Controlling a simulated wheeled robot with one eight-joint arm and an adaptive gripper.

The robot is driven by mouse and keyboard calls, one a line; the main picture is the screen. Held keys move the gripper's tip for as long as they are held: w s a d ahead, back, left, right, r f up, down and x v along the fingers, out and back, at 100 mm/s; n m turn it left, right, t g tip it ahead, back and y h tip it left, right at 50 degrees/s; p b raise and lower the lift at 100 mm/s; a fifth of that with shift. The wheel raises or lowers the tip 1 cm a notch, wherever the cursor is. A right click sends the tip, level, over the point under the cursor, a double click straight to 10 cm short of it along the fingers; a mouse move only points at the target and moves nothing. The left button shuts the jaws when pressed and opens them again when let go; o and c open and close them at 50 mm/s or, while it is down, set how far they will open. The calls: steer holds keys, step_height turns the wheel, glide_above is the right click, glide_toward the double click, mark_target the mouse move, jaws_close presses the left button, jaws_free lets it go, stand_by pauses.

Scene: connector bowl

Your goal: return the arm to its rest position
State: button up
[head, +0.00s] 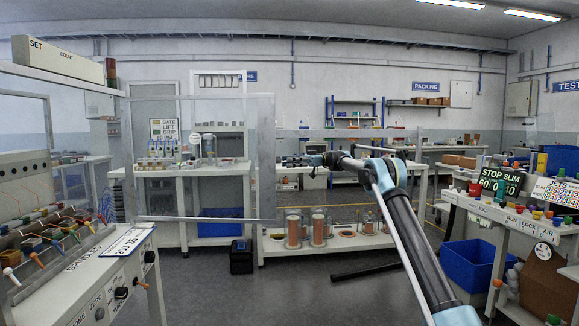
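My arm (407,222) rises from the lower right to a blue-ringed joint, then bends away towards the middle of the head view. My gripper (292,161) is at the arm's far end, small and dark, in front of the back bench. Its fingers are too small and too dark against the bench to tell open from shut. I can make out nothing held in it. The arm is raised and stretched forward, above the floor between the side benches.
A machine bench (85,275) with coloured levers stands at the left. A bench with signs and a blue bin (468,265) stands at the right. A clear panel (200,213) stands left of the gripper. A shelf with copper-coloured spools (318,228) is behind. The middle floor is mostly free.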

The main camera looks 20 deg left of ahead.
steer(key=s+d+f+m+t+h, duration=0.15)
steer(key=s+d+m+t, duration=0.45)
steer(key=s+d, duration=0.65)
steer(key=s+d+m+t+h, duration=0.3)
steer(key=s+d+m, duration=0.55)
steer(key=d, duration=0.65)
steer(key=s+d+f+m+t+h, duration=0.2)
steer(key=s+d+f+m+h, duration=0.2)
steer(key=s+d+f, duration=0.9)
steer(key=s+d+f+m+t+h, duration=0.3)
steer(key=s+d+f+m+h, duration=0.2)
steer(key=s+d+f, duration=0.9)
steer(key=s+f+m, duration=0.2)
steer(key=s+f, duration=0.2)
steer(key=s, duration=0.2)
steer(key=shift+d+f, duration=0.2)
steer(key=shift+d, duration=0.1)
steer(key=shift+m, duration=0.25)
